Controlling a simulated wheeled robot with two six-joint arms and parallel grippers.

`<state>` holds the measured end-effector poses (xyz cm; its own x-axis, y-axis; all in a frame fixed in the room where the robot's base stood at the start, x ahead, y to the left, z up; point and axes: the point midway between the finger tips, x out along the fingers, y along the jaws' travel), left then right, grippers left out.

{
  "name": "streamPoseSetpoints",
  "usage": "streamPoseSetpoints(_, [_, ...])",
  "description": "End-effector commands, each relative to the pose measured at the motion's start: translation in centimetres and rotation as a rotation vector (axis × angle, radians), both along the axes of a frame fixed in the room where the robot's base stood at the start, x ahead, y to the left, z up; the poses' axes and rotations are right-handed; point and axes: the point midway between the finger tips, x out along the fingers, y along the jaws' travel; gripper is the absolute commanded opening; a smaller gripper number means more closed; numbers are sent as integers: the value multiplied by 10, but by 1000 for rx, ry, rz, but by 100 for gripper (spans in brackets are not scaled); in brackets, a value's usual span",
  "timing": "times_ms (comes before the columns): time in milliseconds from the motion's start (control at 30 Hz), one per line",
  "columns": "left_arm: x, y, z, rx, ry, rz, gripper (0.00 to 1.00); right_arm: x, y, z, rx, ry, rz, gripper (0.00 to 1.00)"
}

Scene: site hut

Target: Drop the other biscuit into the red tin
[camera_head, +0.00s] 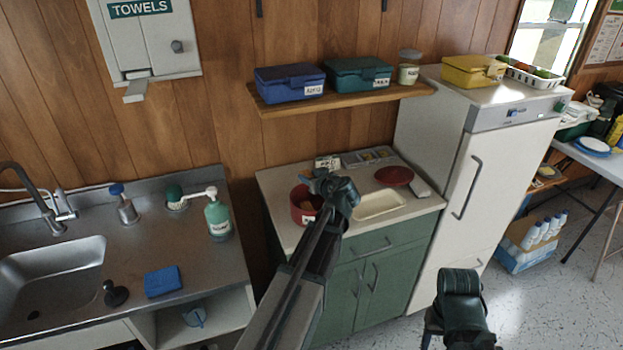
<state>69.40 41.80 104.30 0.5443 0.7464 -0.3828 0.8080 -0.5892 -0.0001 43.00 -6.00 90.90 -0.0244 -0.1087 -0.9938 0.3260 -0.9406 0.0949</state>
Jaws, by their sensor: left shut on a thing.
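The red tin (296,214) stands open on the counter of the green cabinet, partly hidden by my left arm. Something tan shows inside it, likely a biscuit. My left gripper (322,184) is over the back right side of the tin. It is shut on a biscuit, which its fingers and wrist almost wholly hide. A round dark red lid (394,175) lies apart on the counter at the back right. My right gripper (456,312) is low at the bottom right, in front of the fridge and away from the counter; its fingers cannot be made out.
A cream tray (382,205) sits right of the tin. A grey sectioned tray (366,157) and a small label card (327,162) are behind. A shelf (345,99) with blue and green boxes hangs above. A white fridge (478,200) stands right, a sink (50,270) left.

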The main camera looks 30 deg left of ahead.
Motion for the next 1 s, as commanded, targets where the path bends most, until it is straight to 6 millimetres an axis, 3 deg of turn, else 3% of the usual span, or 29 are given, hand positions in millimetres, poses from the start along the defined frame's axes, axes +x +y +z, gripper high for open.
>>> streamPoseSetpoints(600, [0,0,-58,0,0,0,0,0,0,-58,0,0,0,55])
streamPoseSetpoints(933, [0,0,-59,0,0,0,0,0,0,-59,0,0,0,55])
streamPoseSetpoints(967, [0,0,-59,0,0,0,47,0,0,-59,0,0,0,55])
streamPoseSetpoints(1000, [0,0,-59,0,0,0,54,0,0,-59,0,0,0,55])
